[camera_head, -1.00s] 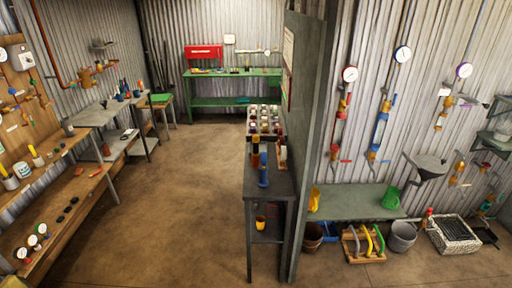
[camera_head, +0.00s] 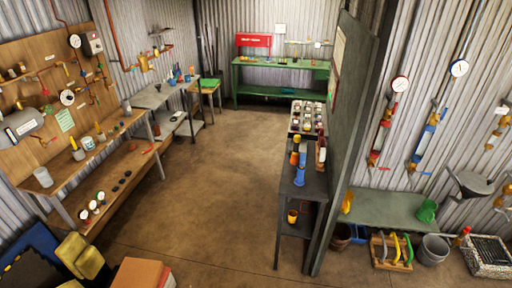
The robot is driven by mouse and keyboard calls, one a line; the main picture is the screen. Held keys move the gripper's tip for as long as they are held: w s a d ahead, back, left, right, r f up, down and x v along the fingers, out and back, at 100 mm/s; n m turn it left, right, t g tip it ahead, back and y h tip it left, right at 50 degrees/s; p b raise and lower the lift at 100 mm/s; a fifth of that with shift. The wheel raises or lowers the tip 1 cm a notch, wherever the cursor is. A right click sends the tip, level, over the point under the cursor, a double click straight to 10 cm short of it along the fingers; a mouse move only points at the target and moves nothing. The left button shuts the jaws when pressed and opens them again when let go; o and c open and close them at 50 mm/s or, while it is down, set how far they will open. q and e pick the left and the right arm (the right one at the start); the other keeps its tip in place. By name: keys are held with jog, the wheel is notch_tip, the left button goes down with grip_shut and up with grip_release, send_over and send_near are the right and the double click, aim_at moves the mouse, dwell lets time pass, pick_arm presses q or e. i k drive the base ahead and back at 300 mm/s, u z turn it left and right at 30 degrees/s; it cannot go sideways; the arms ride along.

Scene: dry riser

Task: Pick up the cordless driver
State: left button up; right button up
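I cannot make out a cordless driver with certainty in the head view. Small tools and parts stand on the green workbench (camera_head: 282,63) at the back, too small to tell apart. Small blue and red items (camera_head: 178,76) stand on the grey bench at the left, also too small to name. Neither of my grippers is in view.
A dark narrow table (camera_head: 311,183) stands against a grey partition (camera_head: 350,130). A wooden bench (camera_head: 130,177) runs along the left wall. An orange-topped box (camera_head: 138,273) and yellow pieces (camera_head: 82,255) are at bottom left. The brown floor (camera_head: 215,190) between is open.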

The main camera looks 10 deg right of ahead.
aim_at(297, 138)
jog(key=u, duration=0.1)
jog(key=i, duration=3.55)
jog(key=z, duration=2.7)
